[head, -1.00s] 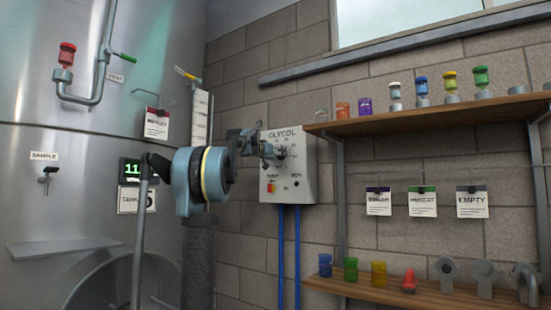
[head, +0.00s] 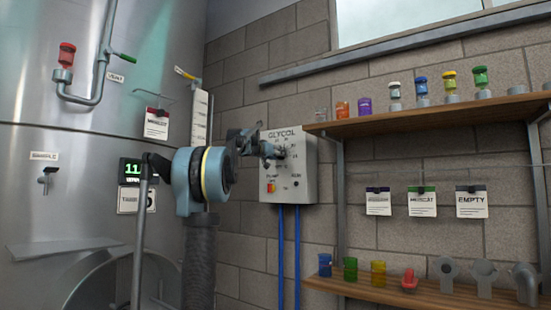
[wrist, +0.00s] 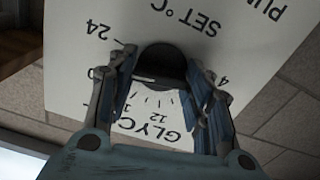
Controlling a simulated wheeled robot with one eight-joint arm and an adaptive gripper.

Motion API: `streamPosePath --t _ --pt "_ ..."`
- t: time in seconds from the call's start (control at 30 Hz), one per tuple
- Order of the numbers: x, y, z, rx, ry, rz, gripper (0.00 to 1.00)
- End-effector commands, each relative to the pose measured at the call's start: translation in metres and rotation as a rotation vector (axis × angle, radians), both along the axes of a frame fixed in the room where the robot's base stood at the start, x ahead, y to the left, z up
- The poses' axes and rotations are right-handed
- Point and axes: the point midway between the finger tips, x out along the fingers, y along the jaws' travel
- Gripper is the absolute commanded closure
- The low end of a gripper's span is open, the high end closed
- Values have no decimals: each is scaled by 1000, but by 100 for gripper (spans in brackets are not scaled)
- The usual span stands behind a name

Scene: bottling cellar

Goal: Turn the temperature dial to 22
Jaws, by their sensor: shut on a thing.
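The dark round temperature dial (wrist: 162,66) sits on the light grey GLYCOL panel (head: 298,183) on the brick wall. In the wrist view the panel appears upside down, with "24", "12" and "SET °C" readable around the dial. My gripper (wrist: 165,84) has one finger on each side of the dial and is shut on it. In the head view my gripper (head: 274,151) reaches the panel from the left and hides most of the dial.
A red and yellow switch (head: 271,187) is low on the panel, and blue pipes (head: 289,255) run down below it. A large steel tank (head: 75,190) stands at left. Wooden shelves (head: 440,119) with coloured pieces are at right.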

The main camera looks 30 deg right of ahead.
Motion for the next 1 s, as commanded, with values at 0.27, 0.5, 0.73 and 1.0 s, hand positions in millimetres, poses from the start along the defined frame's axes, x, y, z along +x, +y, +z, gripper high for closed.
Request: streamPosePath --t 0.27,0.5,0.73,1.0 --pt "2 1 0 0 0 4 33" --pt "1 1 0 0 0 3 33" --pt "-4 15 0 0 0 4 33" --pt "-21 56 -1 0 0 4 33"
